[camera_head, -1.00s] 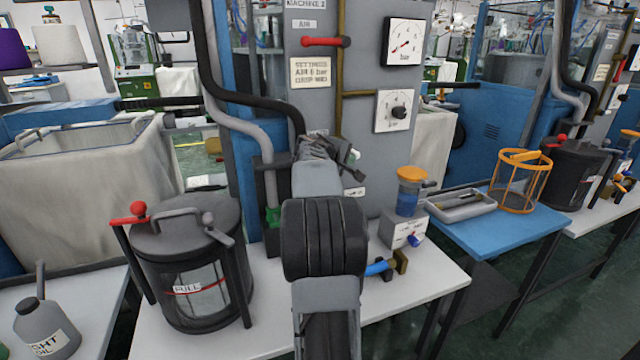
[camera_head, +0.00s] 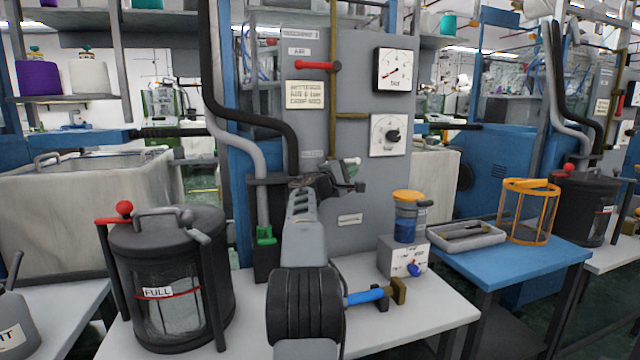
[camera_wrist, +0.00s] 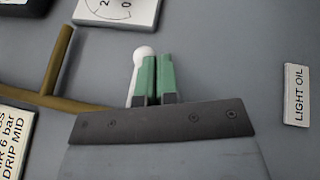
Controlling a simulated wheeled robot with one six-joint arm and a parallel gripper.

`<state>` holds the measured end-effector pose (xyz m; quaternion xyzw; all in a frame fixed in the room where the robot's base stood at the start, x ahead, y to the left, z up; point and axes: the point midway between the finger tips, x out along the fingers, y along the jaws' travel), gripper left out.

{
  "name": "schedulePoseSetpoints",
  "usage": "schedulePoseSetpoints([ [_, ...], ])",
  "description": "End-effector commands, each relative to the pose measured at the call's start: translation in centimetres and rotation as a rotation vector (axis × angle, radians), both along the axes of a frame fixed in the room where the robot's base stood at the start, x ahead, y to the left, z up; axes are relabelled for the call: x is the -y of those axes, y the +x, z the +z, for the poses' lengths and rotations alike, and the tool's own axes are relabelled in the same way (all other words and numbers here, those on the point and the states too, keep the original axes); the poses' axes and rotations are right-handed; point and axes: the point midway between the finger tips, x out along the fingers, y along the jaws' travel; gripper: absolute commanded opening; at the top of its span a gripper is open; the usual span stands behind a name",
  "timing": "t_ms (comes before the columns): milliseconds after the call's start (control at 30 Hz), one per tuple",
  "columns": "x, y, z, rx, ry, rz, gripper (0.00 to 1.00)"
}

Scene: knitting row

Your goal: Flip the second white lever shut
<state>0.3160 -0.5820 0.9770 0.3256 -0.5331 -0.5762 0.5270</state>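One white lever with a rounded knob (camera_wrist: 144,52) shows in the wrist view, on the grey panel (camera_wrist: 220,60). It stands just left of my gripper's green fingers (camera_wrist: 157,78), which partly hide it. The fingers are together with only a thin dark line between them, and the lever is not between them. I cannot tell whether they touch it. In the head view my gripper (camera_head: 353,173) is at the panel below the round dial, with a small white part (camera_head: 354,161) beside it. The lever's base is hidden, and no other white lever is distinct.
On the panel are a red-handled valve (camera_head: 318,66), a pressure gauge (camera_head: 397,69), a dial (camera_head: 390,135) and a brass pipe (camera_wrist: 58,72). A dark FULL canister (camera_head: 165,275), an orange-lidded cup (camera_head: 407,216) and a blue-handled valve (camera_head: 370,295) are on or over the white bench (camera_head: 425,300).

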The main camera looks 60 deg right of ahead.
Motion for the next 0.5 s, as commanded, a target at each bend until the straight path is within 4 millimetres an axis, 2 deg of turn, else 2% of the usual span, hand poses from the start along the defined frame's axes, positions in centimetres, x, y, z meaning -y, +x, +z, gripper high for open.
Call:
schedulePoseSetpoints([
  [500,0.24,0.25,0.04,0.001,0.004,-0.005,0.0],
])
